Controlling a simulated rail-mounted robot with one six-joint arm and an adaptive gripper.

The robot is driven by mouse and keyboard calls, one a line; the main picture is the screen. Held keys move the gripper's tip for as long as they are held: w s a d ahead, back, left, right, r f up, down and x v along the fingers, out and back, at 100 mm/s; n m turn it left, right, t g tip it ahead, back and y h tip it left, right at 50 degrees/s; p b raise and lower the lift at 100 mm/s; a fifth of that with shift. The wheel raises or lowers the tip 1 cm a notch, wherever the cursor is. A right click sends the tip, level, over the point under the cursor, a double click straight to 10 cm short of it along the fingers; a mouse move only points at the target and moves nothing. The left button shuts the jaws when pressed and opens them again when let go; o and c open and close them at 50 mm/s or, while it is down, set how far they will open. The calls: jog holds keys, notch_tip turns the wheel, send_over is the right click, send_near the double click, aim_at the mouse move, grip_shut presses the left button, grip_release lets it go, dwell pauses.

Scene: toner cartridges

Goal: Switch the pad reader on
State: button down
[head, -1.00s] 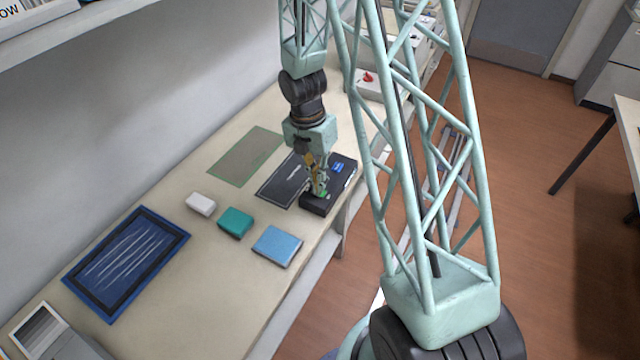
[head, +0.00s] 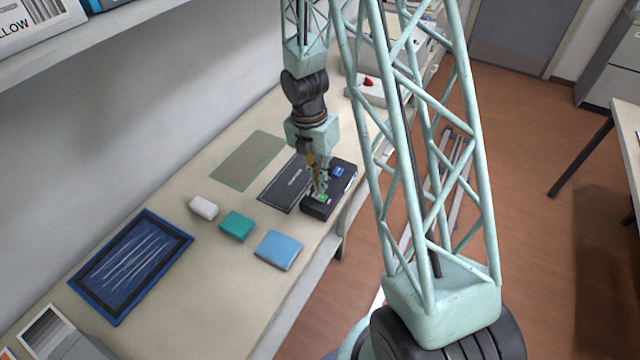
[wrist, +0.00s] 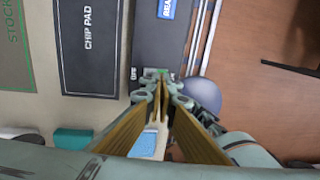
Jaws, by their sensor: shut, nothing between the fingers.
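The pad reader (head: 345,182) is a black box at the front edge of the bench, with a blue label (head: 338,171) on top. In the wrist view the reader (wrist: 158,45) runs up from my fingertips, its blue label cut off by the top edge. My gripper (head: 318,190) is shut and empty, pointing down over that end.
A dark chip pad (head: 280,192) lies beside the reader, with a grey green-edged mat (head: 248,160) behind. White (head: 204,207), teal (head: 238,226) and blue (head: 278,250) blocks sit to the left, then a blue-framed tray (head: 130,265). A white box with a red knob (head: 368,84) stands farther back.

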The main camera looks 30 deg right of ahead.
aim_at(324, 198)
jog(key=shift+s+r+p, duration=0.1)
jog(key=shift+r+p, duration=0.55)
jog(key=shift+r, duration=0.25)
notch_tip(324, 198, up, 10)
jog(key=s, duration=0.1)
jog(key=shift+d+f+p, duration=0.15)
jog(key=shift+d+p, duration=0.2)
dwell(0.4)
